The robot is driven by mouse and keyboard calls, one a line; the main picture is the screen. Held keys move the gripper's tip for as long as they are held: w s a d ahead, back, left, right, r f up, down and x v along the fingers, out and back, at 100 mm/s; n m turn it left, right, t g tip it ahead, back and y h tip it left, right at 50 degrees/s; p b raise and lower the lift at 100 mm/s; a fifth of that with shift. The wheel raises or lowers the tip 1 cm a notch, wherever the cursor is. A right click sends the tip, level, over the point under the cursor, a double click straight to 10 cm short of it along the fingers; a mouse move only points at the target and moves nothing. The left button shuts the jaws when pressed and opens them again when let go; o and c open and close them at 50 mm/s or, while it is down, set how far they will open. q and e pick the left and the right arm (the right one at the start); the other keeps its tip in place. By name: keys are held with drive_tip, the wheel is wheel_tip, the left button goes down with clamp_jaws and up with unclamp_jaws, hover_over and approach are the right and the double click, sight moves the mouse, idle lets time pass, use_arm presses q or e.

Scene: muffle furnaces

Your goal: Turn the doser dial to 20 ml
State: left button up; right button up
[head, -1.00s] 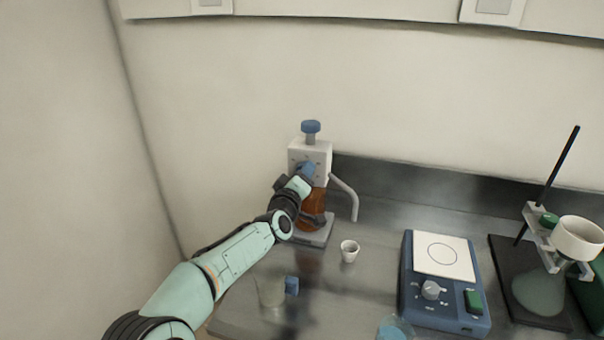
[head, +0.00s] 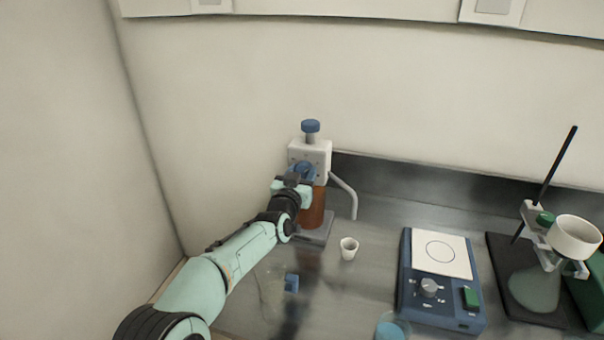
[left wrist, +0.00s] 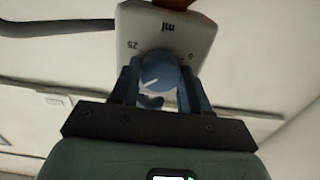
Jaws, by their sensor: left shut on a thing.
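The bottle-top doser (head: 323,151) has a white head with a blue plunger cap, on an amber bottle (head: 312,212), at the back of the bench. Its blue dial (head: 304,170) is on the front face; in the left wrist view the dial (left wrist: 160,76) has a white pointer line. "25" and "ml" are legible on the white face (left wrist: 165,30); other marks are too small or hidden. My left gripper (head: 298,178) is shut on the dial; in the left wrist view its blue fingers (left wrist: 160,82) lie on either side of it. My right gripper is not in view.
A small white cup (head: 349,248) stands under the doser's spout (head: 347,192). A blue hotplate (head: 440,318) and a stand with a funnel (head: 577,238) are at right.

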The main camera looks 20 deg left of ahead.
use_arm(q)
drive_tip(key=shift+m, duration=1)
drive_tip(key=o, duration=1.1)
drive_tip(key=shift+c, duration=0.2)
drive_tip(key=s+b, duration=0.1)
drive_tip(key=s, duration=1.2)
drive_tip(key=shift+s+a+b, duration=0.2)
drive_tip(key=shift+a+b, duration=0.05)
drive_tip(key=shift+b, duration=0.15)
